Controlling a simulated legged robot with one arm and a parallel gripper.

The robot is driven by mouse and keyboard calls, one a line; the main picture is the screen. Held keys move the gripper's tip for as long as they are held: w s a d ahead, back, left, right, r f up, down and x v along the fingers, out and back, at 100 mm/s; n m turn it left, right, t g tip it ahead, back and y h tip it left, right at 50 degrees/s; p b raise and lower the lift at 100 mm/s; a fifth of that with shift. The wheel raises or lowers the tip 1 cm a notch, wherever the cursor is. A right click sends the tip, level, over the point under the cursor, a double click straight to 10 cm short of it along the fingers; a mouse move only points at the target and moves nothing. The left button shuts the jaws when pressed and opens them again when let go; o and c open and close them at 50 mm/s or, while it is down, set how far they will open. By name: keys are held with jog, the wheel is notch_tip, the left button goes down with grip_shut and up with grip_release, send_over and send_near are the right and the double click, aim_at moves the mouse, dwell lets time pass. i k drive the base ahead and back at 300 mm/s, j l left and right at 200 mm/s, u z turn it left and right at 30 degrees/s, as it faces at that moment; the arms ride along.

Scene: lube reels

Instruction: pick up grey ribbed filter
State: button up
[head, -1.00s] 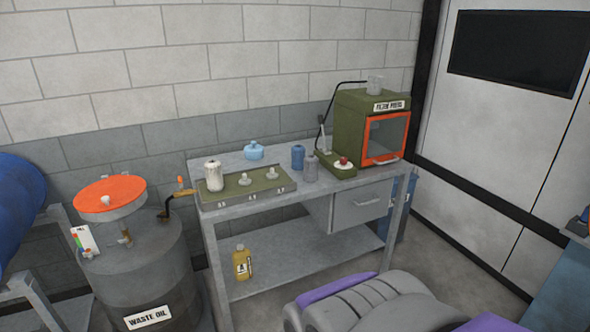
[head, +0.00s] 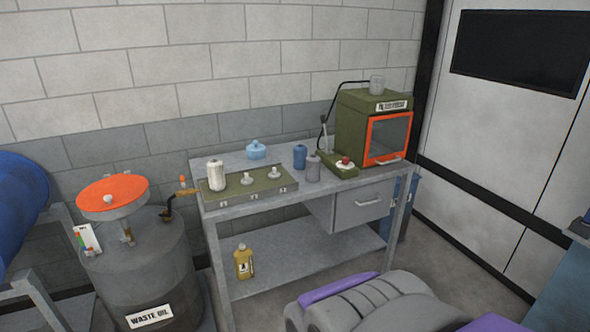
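A grey ribbed filter (head: 313,169) stands upright on the grey metal workbench (head: 228,163), in front of and to the right of a dark blue filter (head: 299,157). A white ribbed filter (head: 216,175) stands on the left end of a green tray (head: 265,184) on the same bench. My gripper is not in view. The grey and purple rounded form at the bottom is part of my own body, well in front of the bench and apart from the filters.
A green press with an orange-framed door (head: 388,138) stands right of the filters, its lever base close by. A light-blue container (head: 256,150) is behind the tray. A waste oil drum (head: 150,265) stands left of the bench. A yellow bottle (head: 243,262) is on the lower shelf.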

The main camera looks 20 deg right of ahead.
aim_at(312, 176)
jog(key=i+z, duration=0.1)
jog(key=z, duration=0.2)
jog(key=i+z, duration=0.1)
jog(key=z, duration=0.25)
jog(key=i+j+z, duration=0.2)
jog(key=i, duration=0.3)
jog(key=i+j+z, duration=0.15)
jog(key=i, duration=0.35)
jog(key=i+j+z, duration=0.2)
jog(key=i+j, duration=0.15)
jog(key=i, duration=0.15)
jog(key=i+j, duration=0.3)
jog(key=i, duration=0.1)
